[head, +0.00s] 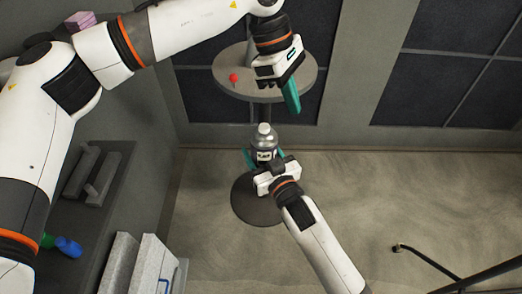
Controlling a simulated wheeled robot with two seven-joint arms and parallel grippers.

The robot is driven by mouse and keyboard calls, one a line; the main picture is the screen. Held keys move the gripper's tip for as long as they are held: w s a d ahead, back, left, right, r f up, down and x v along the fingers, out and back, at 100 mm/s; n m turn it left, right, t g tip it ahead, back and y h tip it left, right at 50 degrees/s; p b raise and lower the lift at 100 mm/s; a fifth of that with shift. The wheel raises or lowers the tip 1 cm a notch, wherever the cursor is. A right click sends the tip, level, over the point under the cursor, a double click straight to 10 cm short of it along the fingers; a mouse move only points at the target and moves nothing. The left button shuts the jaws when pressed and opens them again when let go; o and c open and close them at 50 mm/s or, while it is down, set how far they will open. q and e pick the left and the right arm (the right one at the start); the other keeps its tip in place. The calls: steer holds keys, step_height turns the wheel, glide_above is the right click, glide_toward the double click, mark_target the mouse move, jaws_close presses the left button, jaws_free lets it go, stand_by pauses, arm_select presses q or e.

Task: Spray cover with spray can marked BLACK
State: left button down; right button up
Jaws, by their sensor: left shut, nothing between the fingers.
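A small red object (233,78) sits on the round table. The table's dark round base (240,200) is on the floor. A dark shelf at left holds grey blocks (90,172), a blue item (68,247) and a green item (46,240). Floor at right is clear up to a dark railing (430,262).

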mark_target(264, 126)
arm_select(q)
steer(key=w+a+r+m+t+y, duration=0.1)
steer(key=a+r+t+y, duration=0.1)
steer(key=a+y, duration=0.25)
steer(key=shift+h, duration=0.35)
steer(key=shift+w+a+f, duration=0.1)
steer(key=shift+a+f, duration=0.05)
steer(key=shift+f, duration=1.35)
steer(key=shift+w+a+f, duration=0.1)
steer(key=shift+a+f, duration=0.05)
steer(key=shift+f, duration=1.3)
steer(key=shift+f, duration=0.1)
steer(key=shift+s+f, duration=0.1)
steer(key=shift+f, duration=1)
steer(key=shift+r, duration=2.55)
step_height(264, 126, up, 12)
